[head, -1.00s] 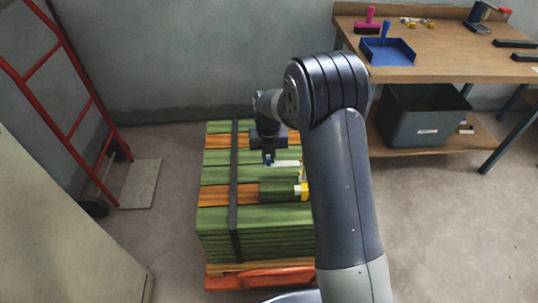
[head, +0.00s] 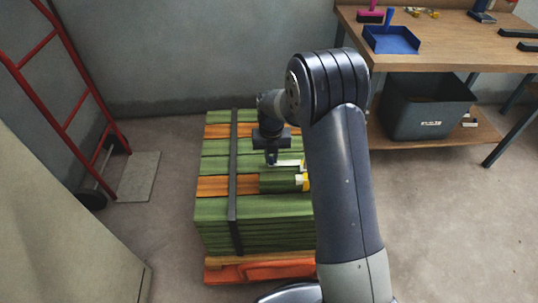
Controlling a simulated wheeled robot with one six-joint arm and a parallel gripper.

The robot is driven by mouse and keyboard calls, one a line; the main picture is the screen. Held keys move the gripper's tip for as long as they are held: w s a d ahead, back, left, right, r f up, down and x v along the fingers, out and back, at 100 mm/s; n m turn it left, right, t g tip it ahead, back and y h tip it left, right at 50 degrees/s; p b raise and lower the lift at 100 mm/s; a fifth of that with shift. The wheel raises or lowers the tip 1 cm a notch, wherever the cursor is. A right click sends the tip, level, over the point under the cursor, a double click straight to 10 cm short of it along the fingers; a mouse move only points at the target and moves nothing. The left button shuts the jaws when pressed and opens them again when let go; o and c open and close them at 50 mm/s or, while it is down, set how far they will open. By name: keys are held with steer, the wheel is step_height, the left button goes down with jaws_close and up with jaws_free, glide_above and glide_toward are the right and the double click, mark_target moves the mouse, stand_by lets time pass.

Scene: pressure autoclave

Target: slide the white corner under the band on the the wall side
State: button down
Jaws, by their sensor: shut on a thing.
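The white corner (head: 291,162) lies over the top of the stack of green and orange boards (head: 215,163). My gripper (head: 271,162) points down and is shut on the white corner's left end. My arm hides the corner's right end. The black band (head: 233,180) runs over the stack from the wall side to the near side, left of my gripper. The white corner and the band are apart. A yellow piece (head: 305,182) shows at the stack's right edge, partly behind my arm.
The stack stands on an orange pallet (head: 270,272). A red hand truck (head: 65,90) leans at the left. A workbench (head: 450,40) with a blue dustpan (head: 391,40) and a dark bin (head: 428,108) below stands at the right.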

steer(key=shift+s+d, duration=0.1)
steer(key=shift+d, duration=2.05)
steer(key=c, duration=1.4)
jaws_free()
step_height(320, 180, up, 11)
steer(key=shift+f+p, duration=0.1)
steer(key=shift+p, duration=0.8)
step_height(320, 180, down, 9)
steer(key=shift+f+b, duration=0.1)
steer(key=shift+b, duration=0.6)
